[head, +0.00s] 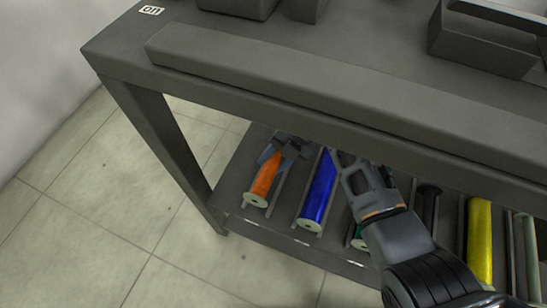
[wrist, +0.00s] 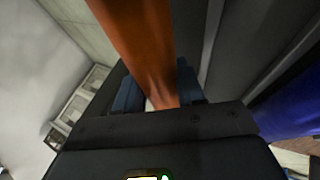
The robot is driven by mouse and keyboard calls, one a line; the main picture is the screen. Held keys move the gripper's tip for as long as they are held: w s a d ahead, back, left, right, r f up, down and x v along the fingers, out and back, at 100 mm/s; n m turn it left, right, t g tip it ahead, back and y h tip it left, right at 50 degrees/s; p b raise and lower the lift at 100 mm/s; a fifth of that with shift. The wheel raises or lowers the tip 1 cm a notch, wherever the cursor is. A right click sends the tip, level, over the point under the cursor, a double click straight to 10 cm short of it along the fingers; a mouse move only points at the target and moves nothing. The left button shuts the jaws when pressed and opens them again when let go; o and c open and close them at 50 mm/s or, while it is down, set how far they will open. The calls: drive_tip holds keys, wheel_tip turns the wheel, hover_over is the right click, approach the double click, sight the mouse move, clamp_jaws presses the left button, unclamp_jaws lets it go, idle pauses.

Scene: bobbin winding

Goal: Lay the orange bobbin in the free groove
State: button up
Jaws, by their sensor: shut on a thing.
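The orange bobbin (head: 264,180) is at the left end of the lower shelf (head: 233,190), its pale end disc towards me. My gripper (head: 279,155) is shut on its far part. In the wrist view the orange bobbin (wrist: 145,45) runs between the two blue fingers (wrist: 158,92). The bobbin lines up with the leftmost groove, beside a thin divider (head: 279,186). I cannot tell whether it touches the groove floor. The blue bobbin (head: 318,190) lies in the groove to its right and also shows in the wrist view (wrist: 285,105).
A green bobbin (head: 356,238), mostly hidden by my arm, a dark one (head: 428,205), a yellow one (head: 480,240) and a grey-green one (head: 526,250) lie further right. The tabletop edge (head: 330,95) overhangs the shelf. A table leg (head: 165,150) stands left.

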drive_tip(key=o, duration=1.2)
drive_tip(key=shift+p+v, duration=1.3)
drive_tip(key=shift+v, duration=2.6)
drive_tip(key=shift+s, duration=0.1)
